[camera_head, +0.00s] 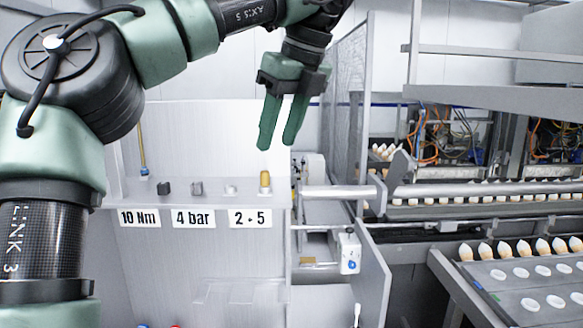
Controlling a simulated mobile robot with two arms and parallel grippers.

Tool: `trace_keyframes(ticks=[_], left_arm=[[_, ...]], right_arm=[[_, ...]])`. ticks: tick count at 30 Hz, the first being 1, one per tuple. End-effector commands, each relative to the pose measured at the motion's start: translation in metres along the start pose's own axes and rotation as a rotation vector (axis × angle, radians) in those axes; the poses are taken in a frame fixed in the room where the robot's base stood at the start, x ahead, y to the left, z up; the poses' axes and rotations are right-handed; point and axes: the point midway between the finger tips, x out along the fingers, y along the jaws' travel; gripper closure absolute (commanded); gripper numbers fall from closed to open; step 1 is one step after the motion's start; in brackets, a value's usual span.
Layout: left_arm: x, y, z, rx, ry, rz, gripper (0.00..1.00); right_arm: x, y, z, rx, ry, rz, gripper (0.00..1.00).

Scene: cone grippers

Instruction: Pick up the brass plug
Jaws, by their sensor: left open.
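The brass plug (265,181) is a small yellow-gold cylinder standing upright at the right end of a grey shelf (210,190). My left gripper (277,148) hangs above it with its two green fingers pointing down. The fingers are apart with nothing between them. The fingertips are a little above the plug and do not touch it in this view. My right gripper is not in view.
On the same shelf, left of the plug, are a dark block (164,188), a grey block (197,188) and a pale small piece (231,189). A brass rod (142,150) stands at the left. A metal cylinder (338,192) and a mesh panel (348,110) are to the right.

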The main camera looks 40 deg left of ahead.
Motion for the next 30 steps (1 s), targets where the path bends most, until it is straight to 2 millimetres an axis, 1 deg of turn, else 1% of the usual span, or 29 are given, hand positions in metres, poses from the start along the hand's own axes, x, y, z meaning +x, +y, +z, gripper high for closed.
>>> trace_keyframes(ticks=[7, 11, 14, 18, 21, 27, 29, 30], left_arm=[[0.027, 0.001, 0.002, -0.011, 0.007, 0.008, 0.58], [0.041, -0.001, 0.006, -0.010, 0.008, 0.008, 0.58], [0.056, -0.003, 0.009, -0.008, 0.009, 0.010, 0.58], [0.074, -0.003, 0.009, -0.009, 0.006, 0.007, 0.58], [0.078, -0.003, 0.009, -0.012, 0.003, 0.004, 0.58], [0.078, -0.003, 0.009, -0.012, 0.002, 0.003, 0.58], [0.078, -0.003, 0.009, -0.012, 0.002, 0.004, 0.75], [0.078, -0.003, 0.009, -0.012, 0.002, 0.004, 0.86]], right_arm=[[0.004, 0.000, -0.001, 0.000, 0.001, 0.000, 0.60], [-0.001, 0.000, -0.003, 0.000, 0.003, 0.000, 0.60], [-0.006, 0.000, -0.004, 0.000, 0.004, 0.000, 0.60], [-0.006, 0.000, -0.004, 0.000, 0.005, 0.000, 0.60], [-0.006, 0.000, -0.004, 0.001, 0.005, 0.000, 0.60], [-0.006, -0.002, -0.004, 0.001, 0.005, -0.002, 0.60], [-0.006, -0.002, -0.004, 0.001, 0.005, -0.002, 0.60], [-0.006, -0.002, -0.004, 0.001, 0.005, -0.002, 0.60]])
